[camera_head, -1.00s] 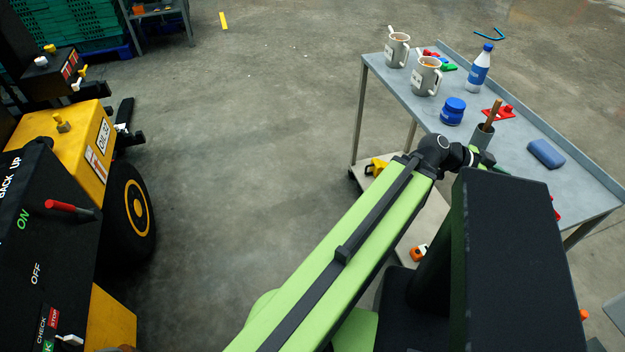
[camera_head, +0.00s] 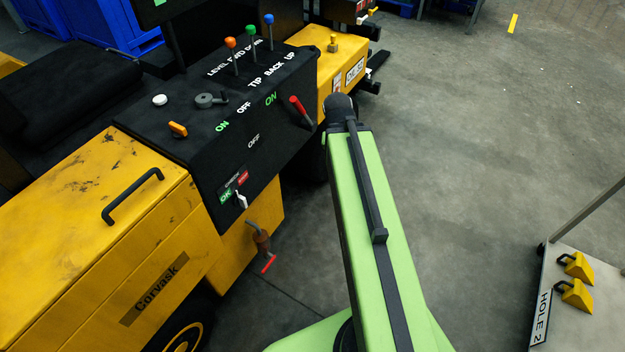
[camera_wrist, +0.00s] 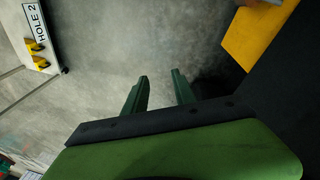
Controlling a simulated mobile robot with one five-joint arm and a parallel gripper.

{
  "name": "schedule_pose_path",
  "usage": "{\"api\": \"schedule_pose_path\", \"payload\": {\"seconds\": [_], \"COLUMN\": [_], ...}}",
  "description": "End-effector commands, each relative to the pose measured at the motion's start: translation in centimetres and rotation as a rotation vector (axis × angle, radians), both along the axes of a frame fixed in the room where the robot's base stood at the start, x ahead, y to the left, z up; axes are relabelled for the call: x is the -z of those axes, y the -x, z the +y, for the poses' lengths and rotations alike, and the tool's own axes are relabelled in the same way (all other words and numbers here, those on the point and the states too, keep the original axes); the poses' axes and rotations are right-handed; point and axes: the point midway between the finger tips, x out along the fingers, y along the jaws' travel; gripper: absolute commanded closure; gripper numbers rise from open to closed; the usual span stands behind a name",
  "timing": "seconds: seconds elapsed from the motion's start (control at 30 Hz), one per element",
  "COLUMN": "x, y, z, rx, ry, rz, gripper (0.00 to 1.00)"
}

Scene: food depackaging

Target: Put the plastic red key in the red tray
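My gripper (camera_wrist: 159,74) shows in the wrist view as two dark green fingers, spread apart with only bare floor between them. In the head view its fingers are hidden beyond the end of my green arm, near the yellow and black machine (camera_head: 140,225). I cannot pick out a plastic red key for certain. A red lever (camera_head: 300,110) stands on the machine's black panel. A small red piece (camera_head: 268,264) hangs below a brown part on the machine's side; I cannot tell what it is. No red tray shows in the head view now.
Orange, green and blue levers (camera_head: 250,42) rise from the panel. A low shelf with a HOLE 2 sign (camera_head: 541,316) and yellow blocks (camera_head: 578,295) stands at the lower right. Open grey floor (camera_head: 470,170) lies between shelf and machine.

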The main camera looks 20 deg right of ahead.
Motion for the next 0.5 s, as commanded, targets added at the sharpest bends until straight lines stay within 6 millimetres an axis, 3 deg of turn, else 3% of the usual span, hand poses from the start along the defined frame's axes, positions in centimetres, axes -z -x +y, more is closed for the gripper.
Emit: {"api": "schedule_pose_path", "payload": {"seconds": [0.03, 0.1, 0.2, 0.3, 0.5], "x": [0.2, 0.4, 0.5, 0.5, 0.5], "y": [-1.4, -2.2, -2.2, -2.0, -1.9], "z": [5.5, 11.7, 17.9, 21.1, 21.8], "rx": [-0.13, -0.282, -0.438, -0.516, -0.534], "ry": [-0.043, -0.098, -0.153, -0.182, -0.188], "rz": [0.017, 0.041, 0.066, 0.079, 0.083], "gripper": [0.68, 0.68, 0.68, 0.68, 0.68]}}
